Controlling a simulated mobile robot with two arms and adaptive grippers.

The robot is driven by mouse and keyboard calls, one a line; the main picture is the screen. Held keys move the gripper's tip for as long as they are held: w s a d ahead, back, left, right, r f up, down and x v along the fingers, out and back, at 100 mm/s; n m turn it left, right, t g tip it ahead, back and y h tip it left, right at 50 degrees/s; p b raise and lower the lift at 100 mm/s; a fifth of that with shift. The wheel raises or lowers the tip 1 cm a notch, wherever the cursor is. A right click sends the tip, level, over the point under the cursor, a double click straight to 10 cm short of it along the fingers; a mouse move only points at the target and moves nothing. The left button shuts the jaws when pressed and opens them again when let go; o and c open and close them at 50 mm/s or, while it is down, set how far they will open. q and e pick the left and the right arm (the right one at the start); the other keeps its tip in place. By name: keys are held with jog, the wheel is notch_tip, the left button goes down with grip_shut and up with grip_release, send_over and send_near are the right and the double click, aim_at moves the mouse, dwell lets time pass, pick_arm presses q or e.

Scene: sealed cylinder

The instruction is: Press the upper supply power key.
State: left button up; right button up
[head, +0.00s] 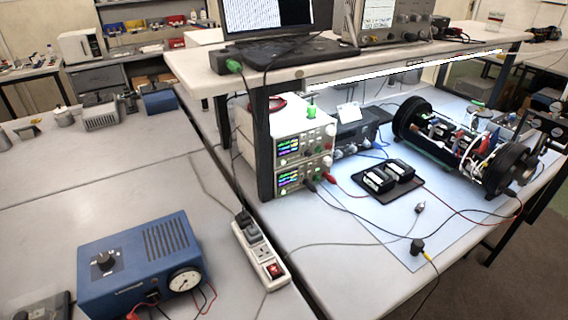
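Two white bench supplies are stacked under the raised shelf, left of the blue mat. The upper supply (305,127) has a lit display (288,147) with coloured digits and knobs to its right. The lower supply (318,175) also has a lit display (289,180). The upper supply's power key is too small to make out, and a dark shelf post stands close to the left of the panels. A black-ended open cylinder assembly (465,140) lies on the mat at the right. Neither of my grippers can be made out in the head view.
Red and black leads run from the supplies across the mat (380,235) to a black battery tray (387,190). A power strip (262,255) and a blue meter box (140,262) stand at the front left. The left table's middle is clear.

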pick_arm(q)
jog(key=shift+a, duration=0.1)
jog(key=shift+c, duration=0.4)
grip_shut()
jog(key=shift+s, duration=0.1)
dwell(0.9)
